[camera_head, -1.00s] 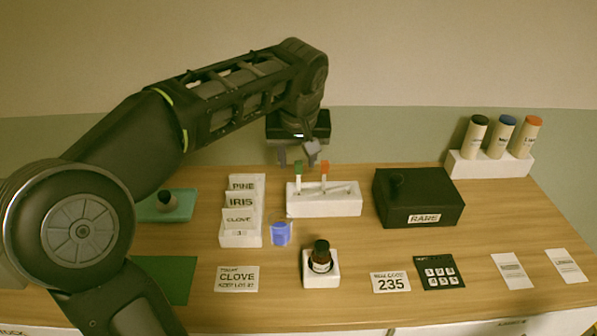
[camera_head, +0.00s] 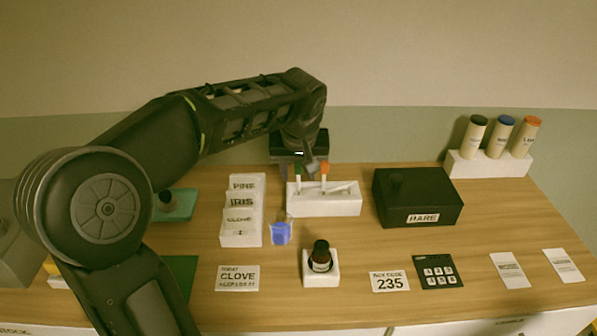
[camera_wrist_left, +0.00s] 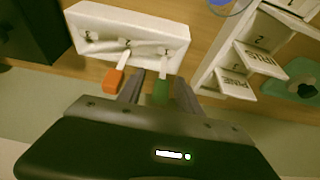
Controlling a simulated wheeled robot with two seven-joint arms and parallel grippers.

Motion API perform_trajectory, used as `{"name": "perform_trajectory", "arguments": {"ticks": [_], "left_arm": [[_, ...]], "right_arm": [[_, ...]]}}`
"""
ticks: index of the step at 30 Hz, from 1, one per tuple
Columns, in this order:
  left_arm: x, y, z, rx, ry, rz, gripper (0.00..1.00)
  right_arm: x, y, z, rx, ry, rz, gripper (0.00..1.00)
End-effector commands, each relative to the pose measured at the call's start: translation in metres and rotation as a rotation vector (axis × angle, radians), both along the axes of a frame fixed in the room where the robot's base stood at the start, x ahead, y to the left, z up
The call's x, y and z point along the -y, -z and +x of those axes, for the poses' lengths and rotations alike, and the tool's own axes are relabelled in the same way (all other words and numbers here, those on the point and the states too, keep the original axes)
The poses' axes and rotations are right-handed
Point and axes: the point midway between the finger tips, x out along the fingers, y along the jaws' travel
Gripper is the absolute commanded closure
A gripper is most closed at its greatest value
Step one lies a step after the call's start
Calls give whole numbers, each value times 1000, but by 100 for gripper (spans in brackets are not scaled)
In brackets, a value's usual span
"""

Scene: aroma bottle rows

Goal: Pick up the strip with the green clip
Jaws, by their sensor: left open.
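The strip with the green clip (camera_wrist_left: 160,91) stands in the white holder (camera_head: 324,203), its green end up; the head view also shows its white lower part (camera_head: 299,185). My left gripper (camera_wrist_left: 161,90) is open, and in the left wrist view its two fingers lie on either side of the green clip. Whether a finger touches it, I cannot tell. A strip with an orange clip (camera_wrist_left: 113,80) stands beside it in the same holder, just outside one finger. My right gripper is in neither view.
A black RARE box (camera_head: 418,198) stands right of the holder. White card files (camera_head: 242,229) stand left of it. A blue cup (camera_head: 281,232) and a dark bottle (camera_head: 320,256) in a white stand are in front. Three capped tubes (camera_head: 502,137) stand at the back right.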

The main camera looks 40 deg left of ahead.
Motion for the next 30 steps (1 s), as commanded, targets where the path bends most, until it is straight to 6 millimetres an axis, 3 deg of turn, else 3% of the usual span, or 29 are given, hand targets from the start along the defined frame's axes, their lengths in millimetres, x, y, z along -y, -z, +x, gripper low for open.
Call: {"name": "perform_trajectory", "arguments": {"ticks": [6,21,30], "left_arm": [[0,0,0,0,0,0,59],[0,0,0,0,0,0,100],[0,0,0,0,0,0,100]], "right_arm": [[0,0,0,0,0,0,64],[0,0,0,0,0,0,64],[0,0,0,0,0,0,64]]}}
